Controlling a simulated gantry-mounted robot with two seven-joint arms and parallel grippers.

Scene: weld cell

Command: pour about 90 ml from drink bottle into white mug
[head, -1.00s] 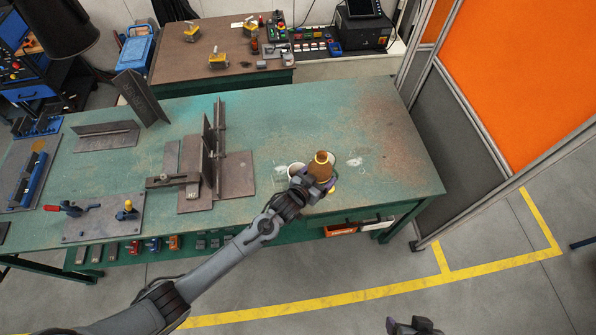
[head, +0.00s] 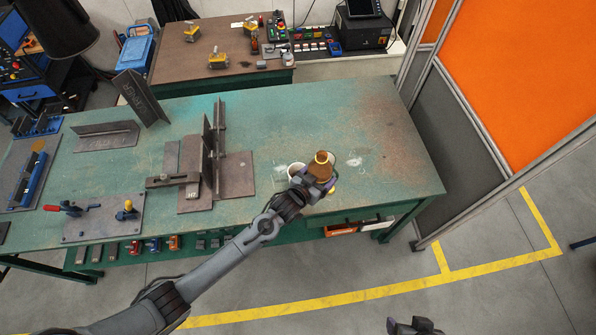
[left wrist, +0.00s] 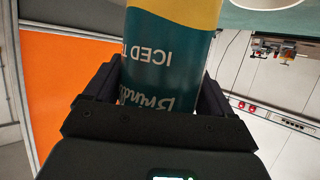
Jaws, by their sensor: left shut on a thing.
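The drink bottle (head: 320,166) has an amber-brown top in the head view. My left gripper (head: 312,183) is shut on it. In the left wrist view the bottle's teal and yellow label (left wrist: 165,60) shows between the fingers (left wrist: 160,95), with its lettering upside down. The bottle looks roughly upright. The white mug (head: 296,169) is just left of the bottle, partly hidden by my gripper. A pale rim at the top edge of the left wrist view looks like the mug (left wrist: 264,4). The mug's inside is not clear. My right gripper (head: 412,326) is partly in view at the bottom edge, empty as far as visible.
The green workbench (head: 385,140) is clear to the right of the bottle. A steel fixture with upright plates (head: 213,150) stands left of the mug. A clamp plate (head: 105,225) lies at the front left. An orange partition (head: 530,80) is beyond the bench's right end.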

